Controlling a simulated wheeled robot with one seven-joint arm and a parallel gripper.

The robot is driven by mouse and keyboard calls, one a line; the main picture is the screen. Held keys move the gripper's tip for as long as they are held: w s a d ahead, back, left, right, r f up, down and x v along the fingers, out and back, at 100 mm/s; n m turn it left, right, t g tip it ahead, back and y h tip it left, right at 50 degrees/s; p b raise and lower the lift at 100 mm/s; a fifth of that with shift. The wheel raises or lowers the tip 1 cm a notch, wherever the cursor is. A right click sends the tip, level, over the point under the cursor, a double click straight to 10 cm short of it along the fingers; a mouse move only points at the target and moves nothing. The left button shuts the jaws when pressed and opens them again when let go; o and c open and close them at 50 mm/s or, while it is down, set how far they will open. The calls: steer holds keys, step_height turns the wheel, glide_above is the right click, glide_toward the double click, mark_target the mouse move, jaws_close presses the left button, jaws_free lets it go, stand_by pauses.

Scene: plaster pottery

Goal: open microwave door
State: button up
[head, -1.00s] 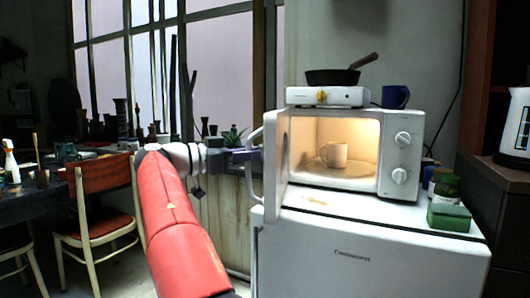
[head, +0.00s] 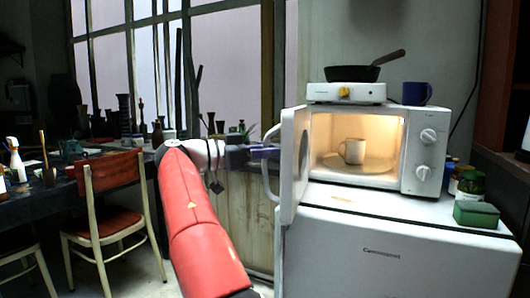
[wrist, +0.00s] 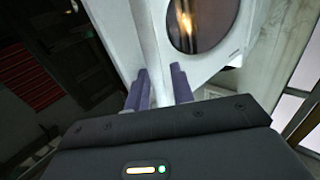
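The white microwave (head: 408,128) stands on a white fridge, its lit inside in full view. Its door (head: 294,165) stands wide open, swung out at the left side. The curved white door handle (head: 270,178) is on the door's outer face. My gripper (head: 262,153) is at the handle, at the end of my red arm. In the wrist view, my gripper's two purple fingers (wrist: 160,88) lie on either side of the white handle (wrist: 148,45), close against it. The door's dark oval window (wrist: 200,22) shows beyond. A white mug (head: 353,151) stands on the turntable inside.
A hot plate (head: 346,92) with a black pan (head: 352,73) and a blue mug (head: 416,93) are on top of the microwave. A green box (head: 476,214) and small jars sit right on the white fridge (head: 400,255). A chair (head: 110,190) and a cluttered table stand left.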

steer(key=shift+o, duration=0.3)
steer(key=shift+s+a, duration=0.1)
steer(key=shift+a, duration=0.05)
steer(key=p+v, duration=0.1)
steer(key=v, duration=0.6)
steer(key=shift+a+p, duration=0.35)
steer(key=shift+p, duration=0.05)
steer(key=shift+s, duration=0.1)
